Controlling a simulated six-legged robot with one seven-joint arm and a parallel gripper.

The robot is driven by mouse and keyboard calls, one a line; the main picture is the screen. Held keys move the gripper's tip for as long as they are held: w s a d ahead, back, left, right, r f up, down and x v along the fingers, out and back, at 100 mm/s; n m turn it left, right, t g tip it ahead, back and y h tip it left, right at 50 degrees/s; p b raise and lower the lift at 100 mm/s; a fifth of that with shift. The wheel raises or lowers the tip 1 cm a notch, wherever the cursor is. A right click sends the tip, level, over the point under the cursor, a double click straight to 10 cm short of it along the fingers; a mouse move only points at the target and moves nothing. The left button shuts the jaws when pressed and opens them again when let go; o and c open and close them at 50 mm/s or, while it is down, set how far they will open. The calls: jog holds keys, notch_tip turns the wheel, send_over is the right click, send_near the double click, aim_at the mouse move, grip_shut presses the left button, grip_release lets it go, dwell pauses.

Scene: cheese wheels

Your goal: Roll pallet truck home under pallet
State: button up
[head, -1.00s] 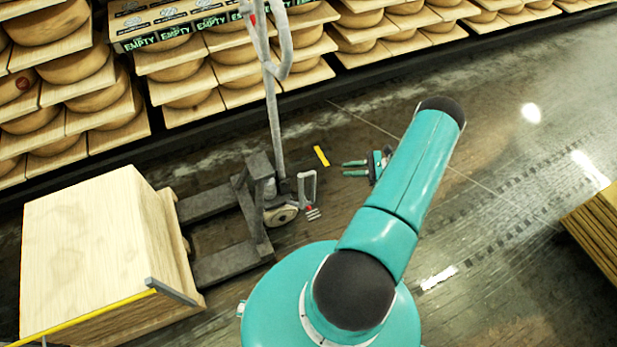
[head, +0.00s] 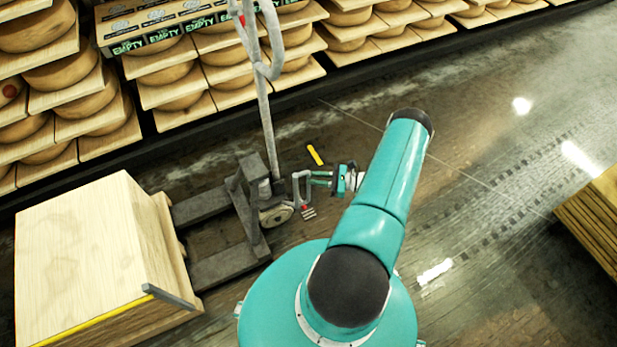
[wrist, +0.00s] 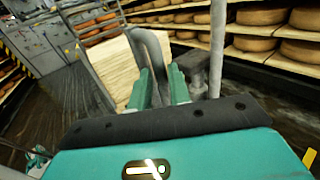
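The dark grey pallet truck (head: 236,212) stands at the left. Its forks (head: 215,265) point at the pallet (head: 172,240) under a pale wooden crate (head: 80,250); much of them shows outside, and how far they reach under is hidden. A tall grey tiller (head: 268,120) rises from it. A grey loop handle (head: 296,188) sits low on its near side and shows in the wrist view (wrist: 152,50). My gripper (head: 314,179) is open at the loop's right side. In the wrist view its green fingers (wrist: 160,85) flank the loop; contact cannot be told.
Shelves of cheese wheels (head: 165,80) line the back, with boxes marked EMPTY (head: 150,42). A yellow strip (head: 315,155) lies on the floor behind my gripper. Stacked boards (head: 595,225) stand at the right edge. The floor (head: 480,180) between is clear.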

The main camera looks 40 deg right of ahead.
jog(key=shift+x, duration=1.35)
grip_shut()
jog(key=shift+a, duration=0.15)
jog(key=w+a, duration=0.3)
jog(key=a, duration=0.9)
jog(key=w+a, duration=0.3)
jog(key=a, duration=0.9)
jog(key=shift+w, duration=0.25)
jog(key=shift+f, duration=0.1)
